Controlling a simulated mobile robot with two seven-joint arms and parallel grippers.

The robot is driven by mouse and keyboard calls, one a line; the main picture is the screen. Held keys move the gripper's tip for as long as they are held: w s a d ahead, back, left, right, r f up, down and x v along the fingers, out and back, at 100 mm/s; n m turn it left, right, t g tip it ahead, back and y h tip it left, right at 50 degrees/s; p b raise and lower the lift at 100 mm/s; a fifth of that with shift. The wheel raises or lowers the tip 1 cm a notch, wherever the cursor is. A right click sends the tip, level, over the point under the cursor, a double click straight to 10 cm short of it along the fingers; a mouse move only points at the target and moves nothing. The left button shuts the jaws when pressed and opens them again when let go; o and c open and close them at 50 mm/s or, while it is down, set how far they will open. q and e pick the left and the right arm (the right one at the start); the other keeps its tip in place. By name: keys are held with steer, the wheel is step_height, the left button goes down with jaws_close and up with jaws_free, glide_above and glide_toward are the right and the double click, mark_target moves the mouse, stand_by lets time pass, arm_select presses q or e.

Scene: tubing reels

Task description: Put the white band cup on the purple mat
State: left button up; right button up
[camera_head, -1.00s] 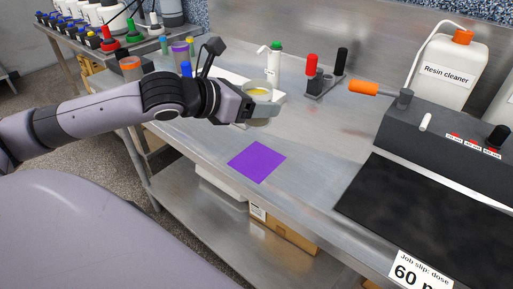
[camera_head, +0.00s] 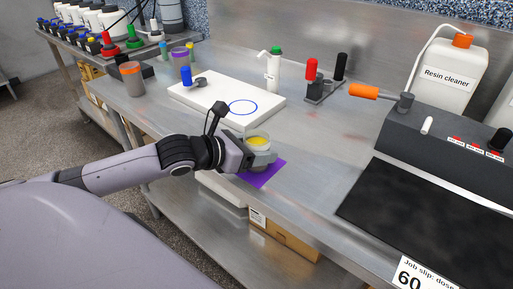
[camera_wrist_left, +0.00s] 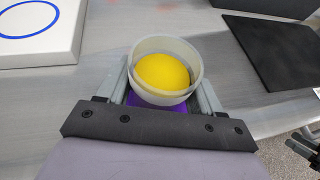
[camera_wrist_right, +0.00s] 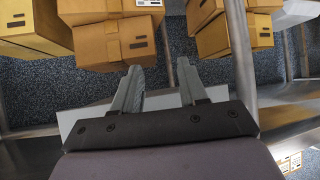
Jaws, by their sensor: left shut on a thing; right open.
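The white band cup (camera_head: 257,138) is a pale, see-through cup with yellow contents. My left gripper (camera_head: 258,158) is shut on it, and in the left wrist view the cup (camera_wrist_left: 166,72) sits upright between the two fingers. The purple mat (camera_head: 264,174) lies on the steel bench, partly hidden below the cup and gripper. A strip of the mat (camera_wrist_left: 150,103) also shows under the cup in the left wrist view. I cannot tell whether the cup touches the mat. My right gripper (camera_wrist_right: 160,88) is open and empty in the right wrist view, with boxes beyond it.
A white board (camera_head: 215,104) with a blue ring lies behind the cup. Cups with orange (camera_head: 132,78) and purple (camera_head: 181,70) bands stand at the back left. A white pump bottle (camera_head: 273,68) stands behind. A black mat (camera_head: 430,215) lies at right.

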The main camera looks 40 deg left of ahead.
arm_select(q)
steer(key=shift+f, duration=0.1)
steer(key=o, duration=1.2)
